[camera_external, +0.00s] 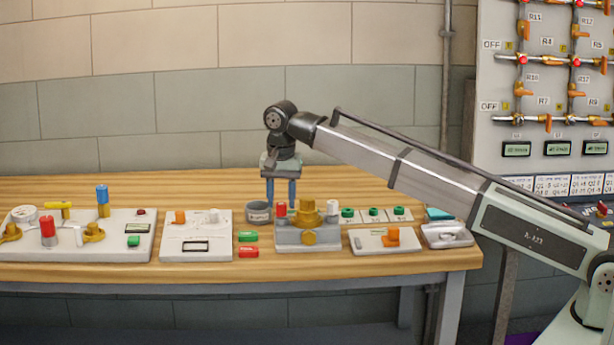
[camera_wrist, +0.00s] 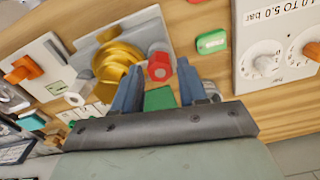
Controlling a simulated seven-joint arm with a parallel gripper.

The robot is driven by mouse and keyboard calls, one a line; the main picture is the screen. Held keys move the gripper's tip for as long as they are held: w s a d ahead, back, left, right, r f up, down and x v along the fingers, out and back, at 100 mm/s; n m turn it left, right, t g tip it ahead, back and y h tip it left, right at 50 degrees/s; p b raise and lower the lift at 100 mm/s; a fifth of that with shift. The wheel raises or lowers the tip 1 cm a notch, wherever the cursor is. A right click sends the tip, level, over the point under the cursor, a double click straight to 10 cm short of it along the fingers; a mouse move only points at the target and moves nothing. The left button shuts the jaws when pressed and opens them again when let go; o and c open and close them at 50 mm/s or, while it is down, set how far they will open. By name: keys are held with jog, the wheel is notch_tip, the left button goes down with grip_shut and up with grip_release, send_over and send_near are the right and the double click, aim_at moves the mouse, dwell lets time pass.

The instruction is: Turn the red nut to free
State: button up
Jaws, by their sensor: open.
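The red nut (camera_external: 281,208) sits upright on the left side of a grey fixture (camera_external: 308,237) with a brass valve body (camera_external: 308,216). My gripper (camera_external: 281,202) points down above the nut, with one blue finger to each side. In the wrist view my gripper (camera_wrist: 159,68) is open, with a gap visible between each fingertip and the nut. I cannot tell the exact height of the tips against the nut.
The brass body (camera_wrist: 119,66) stands close beside one finger. A grey cup (camera_external: 258,212) is just left of the fixture. An orange-knob plate (camera_external: 370,243) is right, a white panel (camera_external: 196,245) left.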

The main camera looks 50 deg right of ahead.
jog(key=shift+f, duration=0.8)
jog(key=c, duration=0.8)
jog(key=shift+o, duration=0.2)
